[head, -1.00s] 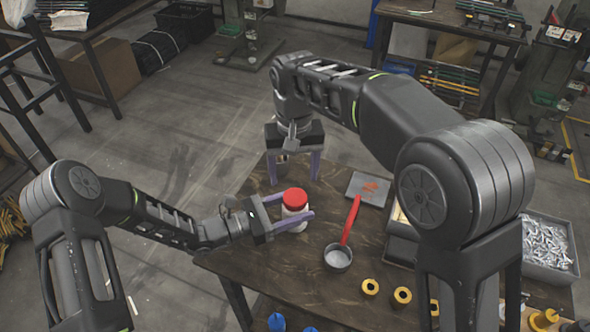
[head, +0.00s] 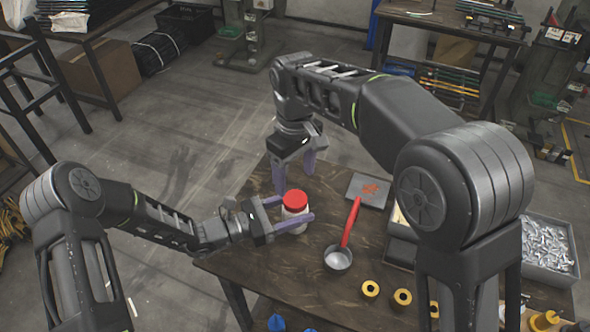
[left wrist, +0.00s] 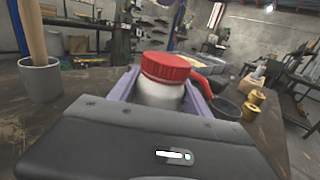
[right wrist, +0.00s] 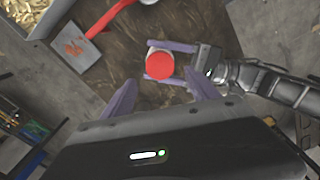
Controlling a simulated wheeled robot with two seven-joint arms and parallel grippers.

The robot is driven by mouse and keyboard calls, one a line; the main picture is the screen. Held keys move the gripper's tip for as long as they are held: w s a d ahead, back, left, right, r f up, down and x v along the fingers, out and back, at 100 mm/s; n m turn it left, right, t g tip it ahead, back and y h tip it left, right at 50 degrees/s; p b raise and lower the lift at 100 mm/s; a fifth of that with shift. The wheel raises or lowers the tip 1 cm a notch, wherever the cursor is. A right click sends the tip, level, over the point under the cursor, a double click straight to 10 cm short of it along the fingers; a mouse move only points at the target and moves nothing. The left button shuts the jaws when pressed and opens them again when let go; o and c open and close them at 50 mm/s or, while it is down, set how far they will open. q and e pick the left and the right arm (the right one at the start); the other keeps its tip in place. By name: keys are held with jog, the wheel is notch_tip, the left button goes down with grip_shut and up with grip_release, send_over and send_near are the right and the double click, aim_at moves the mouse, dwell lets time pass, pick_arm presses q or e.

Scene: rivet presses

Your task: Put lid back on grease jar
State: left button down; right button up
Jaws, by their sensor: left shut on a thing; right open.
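The white grease jar (head: 294,225) stands upright on the dark table, with the red lid (head: 295,200) on its top. In the left wrist view the lid (left wrist: 165,67) covers the mouth of the jar (left wrist: 158,94); I cannot tell whether it is tightened. My left gripper (head: 291,212) is shut on the jar's body from the left side. My right gripper (head: 294,177) is open and empty, pointing down behind and above the jar. In the right wrist view the lid (right wrist: 160,65) lies just beyond the two open fingers.
A grey pan (head: 338,258) with a red handle lies right of the jar. A grey plate (head: 356,183) with orange-red bits is behind it. Several yellow rings (head: 371,287) lie in front. A bin of metal pieces (head: 548,245) is at right. A grey cup (left wrist: 41,78) holds a wooden handle.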

aim_at(295, 198)
notch_tip(295, 198, down, 7)
dwell(0.4)
jog(key=shift+c, duration=0.4)
jog(key=c, duration=1.4)
jog(key=o, duration=1.6)
jog(key=shift+r, duration=0.1)
pick_arm(q)
jog(key=shift+c, duration=2.1)
grip_release()
pick_arm(e)
notch_tip(295, 198, up, 12)
